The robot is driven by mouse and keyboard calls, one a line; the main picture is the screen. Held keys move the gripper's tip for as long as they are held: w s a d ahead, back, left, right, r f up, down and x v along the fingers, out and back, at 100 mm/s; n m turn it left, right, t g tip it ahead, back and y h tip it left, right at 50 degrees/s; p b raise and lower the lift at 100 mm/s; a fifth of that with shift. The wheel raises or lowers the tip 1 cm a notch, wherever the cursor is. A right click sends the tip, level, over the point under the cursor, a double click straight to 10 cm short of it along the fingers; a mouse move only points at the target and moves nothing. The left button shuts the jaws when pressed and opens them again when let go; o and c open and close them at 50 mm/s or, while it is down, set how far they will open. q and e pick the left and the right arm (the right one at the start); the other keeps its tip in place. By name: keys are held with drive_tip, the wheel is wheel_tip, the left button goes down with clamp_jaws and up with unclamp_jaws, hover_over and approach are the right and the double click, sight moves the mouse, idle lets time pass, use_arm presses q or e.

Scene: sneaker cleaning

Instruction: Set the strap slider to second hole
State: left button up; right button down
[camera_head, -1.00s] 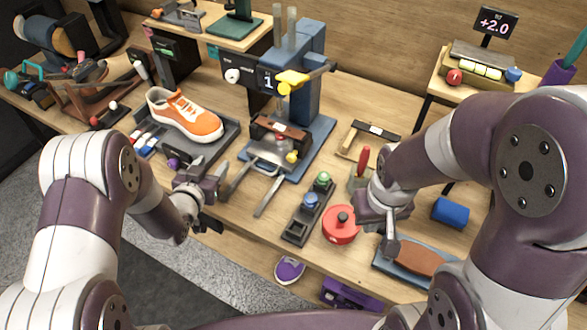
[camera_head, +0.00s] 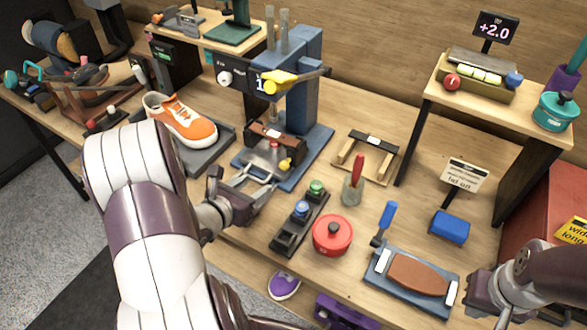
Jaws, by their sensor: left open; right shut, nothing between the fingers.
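A wooden frame (camera_head: 350,172) lies on the table right of the blue press; a dark strap with a small white piece (camera_head: 373,140) crosses its top. A brown strap-like block (camera_head: 290,147) with a white piece sits on the blue press (camera_head: 303,85). I cannot tell which piece is the strap slider, and no holes can be made out. My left gripper (camera_head: 240,196) is open at the table's front edge, beside the press's grey forked part; its contact there is unclear. My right gripper (camera_head: 480,296) is shut and empty at the lower right, beside the blue tray.
An orange sneaker (camera_head: 183,121) rests on a grey tray at left. A red pot (camera_head: 332,235), a cup (camera_head: 352,190) with a red handle and a dark two-knob holder (camera_head: 290,240) stand mid-table. A blue tray (camera_head: 376,272) with a brown pad and a blue block (camera_head: 450,227) are at right.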

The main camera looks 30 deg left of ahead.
sight(283, 167)
use_arm(q)
drive_tip(key=x, duration=1.1)
drive_tip(key=shift+w+f+p, duration=0.2)
drive_tip(key=shift+w+p, duration=0.1)
drive_tip(key=shift+w, duration=0.05)
drive_tip(key=shift+w+d+f, duration=0.1)
drive_tip(key=shift+w+f, duration=0.05)
drive_tip(key=shift+w, duration=0.15)
